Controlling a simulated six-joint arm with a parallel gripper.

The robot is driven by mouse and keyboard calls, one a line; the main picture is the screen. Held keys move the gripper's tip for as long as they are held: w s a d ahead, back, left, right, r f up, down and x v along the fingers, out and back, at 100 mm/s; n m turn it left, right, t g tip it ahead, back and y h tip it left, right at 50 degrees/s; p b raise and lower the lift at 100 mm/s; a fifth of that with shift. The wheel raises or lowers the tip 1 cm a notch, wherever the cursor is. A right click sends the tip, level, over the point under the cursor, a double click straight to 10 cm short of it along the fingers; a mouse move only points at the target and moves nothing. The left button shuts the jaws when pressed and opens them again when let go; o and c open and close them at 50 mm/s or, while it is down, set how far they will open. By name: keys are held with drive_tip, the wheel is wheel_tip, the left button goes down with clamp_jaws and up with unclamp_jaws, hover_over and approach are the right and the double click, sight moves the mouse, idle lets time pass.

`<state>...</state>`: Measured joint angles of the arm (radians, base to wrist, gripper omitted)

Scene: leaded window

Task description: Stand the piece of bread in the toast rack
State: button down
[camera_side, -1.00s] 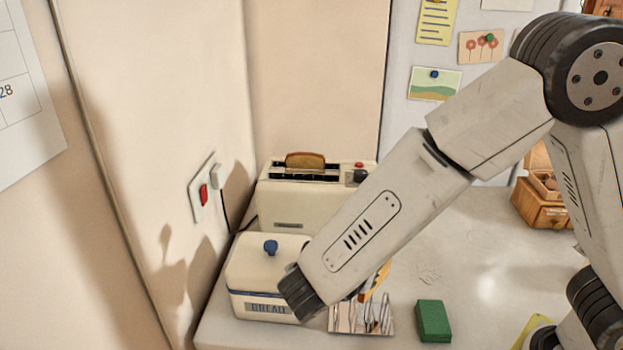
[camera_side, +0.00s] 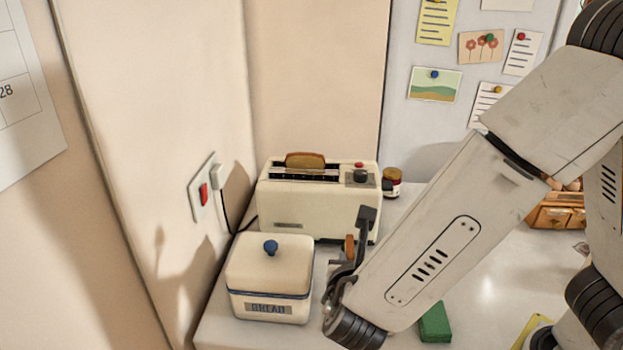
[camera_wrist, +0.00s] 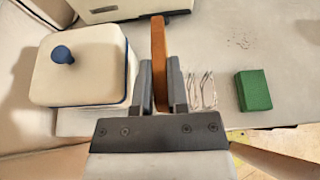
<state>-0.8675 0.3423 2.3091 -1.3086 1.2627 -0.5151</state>
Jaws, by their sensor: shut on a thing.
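My gripper (camera_wrist: 160,88) is shut on a brown piece of bread (camera_wrist: 158,58), which stands edge-on between the fingers and reaches beyond them in the wrist view. In the side view the bread (camera_side: 349,246) shows as a small brown strip beside the dark fingers of my gripper (camera_side: 354,250). The toast rack (camera_wrist: 208,92) shows as thin wire loops just right of the fingers in the wrist view, partly covered by my gripper. My arm hides the rack in the side view. I cannot tell how high the bread is above the counter.
A cream bread bin (camera_side: 270,275) with a blue knob stands left of my gripper. A cream toaster (camera_side: 315,205) with a slice (camera_side: 305,160) in its slot stands behind. A green block (camera_wrist: 253,90) lies right of the rack.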

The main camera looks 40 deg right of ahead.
drive_tip(key=shift+f, duration=0.25)
drive_tip(key=shift+f, duration=3.4)
drive_tip(key=shift+f, duration=0.1)
drive_tip(key=c, duration=0.6)
unclamp_jaws()
drive_tip(key=shift+o, duration=0.2)
drive_tip(key=v, duration=0.7)
drive_tip(key=shift+s+a, duration=0.3)
